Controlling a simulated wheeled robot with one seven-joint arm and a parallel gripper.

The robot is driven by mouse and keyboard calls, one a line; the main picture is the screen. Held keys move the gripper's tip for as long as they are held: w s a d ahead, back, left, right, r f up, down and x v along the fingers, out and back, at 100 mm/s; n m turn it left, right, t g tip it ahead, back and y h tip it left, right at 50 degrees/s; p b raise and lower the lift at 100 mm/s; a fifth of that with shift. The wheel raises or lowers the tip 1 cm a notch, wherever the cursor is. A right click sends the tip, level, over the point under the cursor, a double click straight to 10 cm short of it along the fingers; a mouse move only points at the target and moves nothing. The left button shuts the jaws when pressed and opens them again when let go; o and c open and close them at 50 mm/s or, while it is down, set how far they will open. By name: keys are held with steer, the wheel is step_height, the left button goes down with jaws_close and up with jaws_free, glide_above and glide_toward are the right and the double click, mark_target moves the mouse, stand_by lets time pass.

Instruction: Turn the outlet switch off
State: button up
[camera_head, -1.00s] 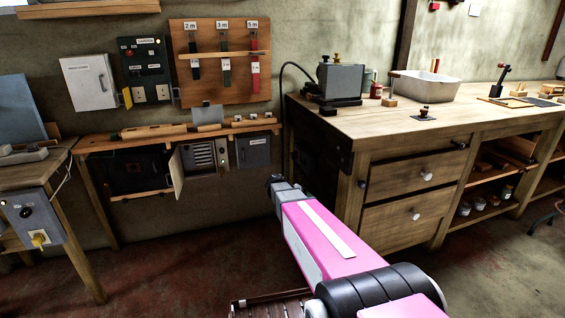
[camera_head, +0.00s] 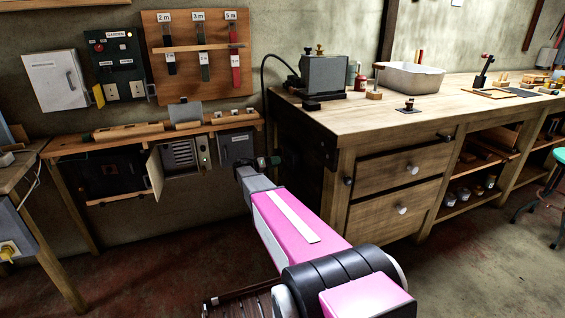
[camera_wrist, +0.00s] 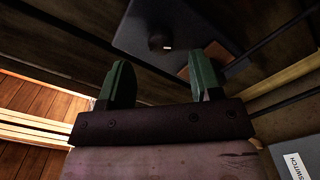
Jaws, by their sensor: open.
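The dark panel labelled GARDEN (camera_head: 118,65) hangs on the wall in the head view, with a red button, small switches and two pale outlets (camera_head: 122,90). I cannot read the state of its switches.
The wooden workbench (camera_head: 345,130) stands close to the right of my arm. The wall shelf (camera_head: 110,141) has an open-doored box (camera_head: 178,155) beneath it. A white cabinet (camera_head: 54,80) hangs left of the panel. The floor (camera_head: 150,265) before the shelf is clear.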

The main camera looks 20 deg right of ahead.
mark_target(285, 160)
steer(key=shift+d, duration=2.3)
steer(key=c, duration=0.9)
